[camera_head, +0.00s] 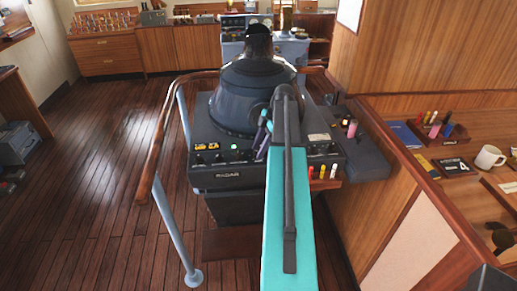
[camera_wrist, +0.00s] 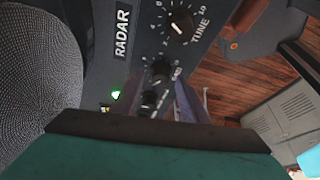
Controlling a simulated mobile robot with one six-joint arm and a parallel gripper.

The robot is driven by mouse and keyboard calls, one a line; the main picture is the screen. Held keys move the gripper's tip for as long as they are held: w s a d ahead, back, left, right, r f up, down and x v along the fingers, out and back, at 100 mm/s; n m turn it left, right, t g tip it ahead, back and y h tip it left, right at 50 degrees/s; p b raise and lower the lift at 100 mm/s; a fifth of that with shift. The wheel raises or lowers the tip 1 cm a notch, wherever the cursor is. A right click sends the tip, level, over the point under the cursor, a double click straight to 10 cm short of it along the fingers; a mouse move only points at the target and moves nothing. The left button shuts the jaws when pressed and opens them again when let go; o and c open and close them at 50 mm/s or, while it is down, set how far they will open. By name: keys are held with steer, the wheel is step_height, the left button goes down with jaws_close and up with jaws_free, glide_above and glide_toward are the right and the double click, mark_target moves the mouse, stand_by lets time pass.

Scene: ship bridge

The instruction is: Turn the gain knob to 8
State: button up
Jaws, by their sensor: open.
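The radar console (camera_head: 228,175) stands in the middle of the head view, with a row of small black knobs along its front panel. In the wrist view, a black knob labelled TUNE (camera_wrist: 182,22) has a white pointer line and a printed number scale. A second black knob (camera_wrist: 161,68) is below it, and a third (camera_wrist: 149,99) lies lower between my fingers. Their labels are too small or covered to read, so I cannot tell which is the gain knob or its setting. My gripper (camera_head: 263,136) is open close over the panel, its purple fingers (camera_wrist: 187,101) on either side of the lower knobs.
A green lamp (camera_wrist: 115,94) glows on the panel. A curved wooden handrail (camera_head: 160,135) with a blue post rounds the console's left. On the right, a wooden desk holds a white mug (camera_head: 489,157) and several coloured cylinders.

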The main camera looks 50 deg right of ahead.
jaws_close()
steer(key=shift+a, duration=0.2)
steer(key=shift+d, duration=0.15)
steer(key=shift+f+m+b, duration=0.1)
steer(key=shift+m+b, duration=0.2)
steer(key=shift+b, duration=0.1)
